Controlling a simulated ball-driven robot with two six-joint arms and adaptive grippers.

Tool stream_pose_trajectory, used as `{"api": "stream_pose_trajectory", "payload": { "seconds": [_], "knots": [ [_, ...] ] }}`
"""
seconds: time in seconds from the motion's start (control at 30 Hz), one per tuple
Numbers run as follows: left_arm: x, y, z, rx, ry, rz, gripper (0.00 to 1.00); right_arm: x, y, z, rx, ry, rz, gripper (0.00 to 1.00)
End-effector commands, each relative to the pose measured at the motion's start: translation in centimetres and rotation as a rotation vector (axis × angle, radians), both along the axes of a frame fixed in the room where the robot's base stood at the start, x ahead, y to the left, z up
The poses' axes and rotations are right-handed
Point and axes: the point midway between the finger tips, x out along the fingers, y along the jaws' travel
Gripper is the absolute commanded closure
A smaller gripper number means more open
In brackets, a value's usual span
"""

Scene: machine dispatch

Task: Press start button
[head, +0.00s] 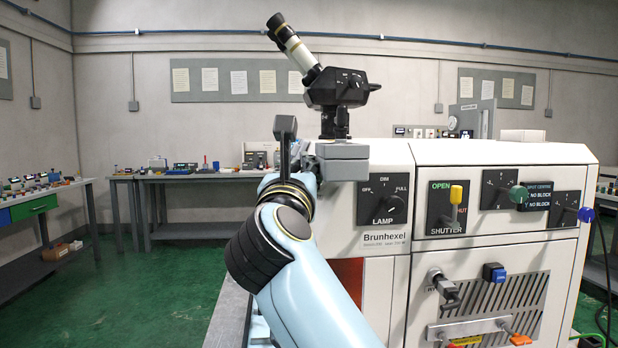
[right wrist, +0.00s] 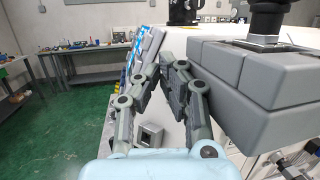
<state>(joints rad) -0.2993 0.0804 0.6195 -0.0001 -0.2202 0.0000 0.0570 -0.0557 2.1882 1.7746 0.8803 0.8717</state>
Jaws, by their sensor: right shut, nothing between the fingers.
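The machine (head: 385,240) marked Brunhexel stands at the right of the head view. No button labelled start can be made out. In the right wrist view, a small grey square housing with a dark face (right wrist: 150,134) sits low behind my fingers; I cannot tell what it is. My right gripper (head: 286,133) is raised at the machine's left edge, beside the grey block under the eyepiece. In the right wrist view, my right gripper (right wrist: 162,68) is shut and empty, its fingertips close together near a blue-and-white panel (right wrist: 148,50). My left gripper is out of view.
The grey block (right wrist: 270,90) is close on the right of my fingers. The machine front carries a lamp knob (head: 391,203), a yellow shutter lever (head: 456,196), a green knob (head: 518,194) and a blue square part (head: 494,272). Benches (head: 190,178) stand behind; the green floor at left is clear.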

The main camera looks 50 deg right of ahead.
Motion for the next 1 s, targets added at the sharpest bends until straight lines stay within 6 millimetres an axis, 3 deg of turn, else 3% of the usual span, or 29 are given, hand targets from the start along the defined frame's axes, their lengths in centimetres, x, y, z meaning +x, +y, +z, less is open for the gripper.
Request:
{"api": "stream_pose_trajectory", "payload": {
  "seconds": [1.0],
  "knots": [
    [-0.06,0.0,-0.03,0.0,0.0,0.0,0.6,0.03,-0.79,-0.32,0.001,0.0,-0.002,1.0]
  ]
}}
